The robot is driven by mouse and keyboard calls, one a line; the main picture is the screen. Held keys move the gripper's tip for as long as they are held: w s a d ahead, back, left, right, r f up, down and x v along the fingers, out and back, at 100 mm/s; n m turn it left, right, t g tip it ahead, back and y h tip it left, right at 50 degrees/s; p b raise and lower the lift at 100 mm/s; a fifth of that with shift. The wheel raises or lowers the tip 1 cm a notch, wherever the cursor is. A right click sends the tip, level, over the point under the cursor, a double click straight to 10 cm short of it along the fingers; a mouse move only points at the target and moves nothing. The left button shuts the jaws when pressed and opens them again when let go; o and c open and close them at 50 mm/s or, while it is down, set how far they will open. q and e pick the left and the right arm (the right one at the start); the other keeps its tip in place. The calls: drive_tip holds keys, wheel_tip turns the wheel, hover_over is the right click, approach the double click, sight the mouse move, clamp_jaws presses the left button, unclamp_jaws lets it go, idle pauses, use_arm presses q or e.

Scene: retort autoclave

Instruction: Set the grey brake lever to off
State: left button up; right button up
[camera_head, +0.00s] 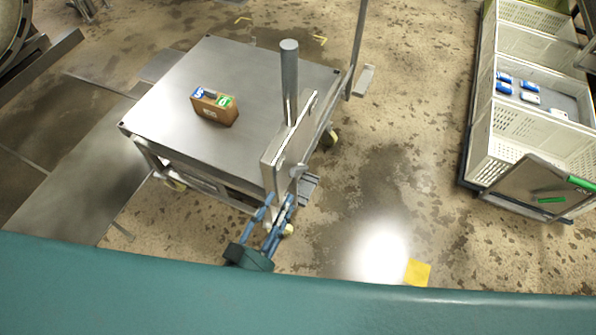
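A steel-topped cart (175,110) stands left of centre, with a thick grey post (289,75) and an upright flat metal panel (285,150) at its right side. A small grey lever-like part (308,188) sticks out low beside the panel; I cannot tell for sure that it is the brake lever, nor read its setting. My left gripper (279,199) has blue fingers spread apart at the panel's lower end, with a pale strip between them. I cannot tell whether they touch it. My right gripper is not in view.
A brown box (214,107) with small labelled items sits on the cart top. White crates (505,130) with blue and white packs stand at the right. A yellow patch (418,271) lies on the wet, stained floor. The floor between cart and crates is clear.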

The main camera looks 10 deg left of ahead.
sight(296, 177)
use_arm(q)
drive_tip(key=x, duration=0.5)
drive_tip(key=shift+w+r+p, duration=0.1)
drive_tip(key=shift+w+p, duration=0.05)
drive_tip(key=shift+p, duration=0.15)
drive_tip(key=x, duration=0.3)
drive_tip(key=shift+w+d, duration=0.1)
drive_tip(key=shift+w, duration=0.35)
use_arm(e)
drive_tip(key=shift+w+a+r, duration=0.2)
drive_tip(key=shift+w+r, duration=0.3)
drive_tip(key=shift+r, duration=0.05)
use_arm(q)
drive_tip(key=shift+c, duration=0.5)
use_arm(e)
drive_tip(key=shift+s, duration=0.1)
use_arm(q)
clamp_jaws()
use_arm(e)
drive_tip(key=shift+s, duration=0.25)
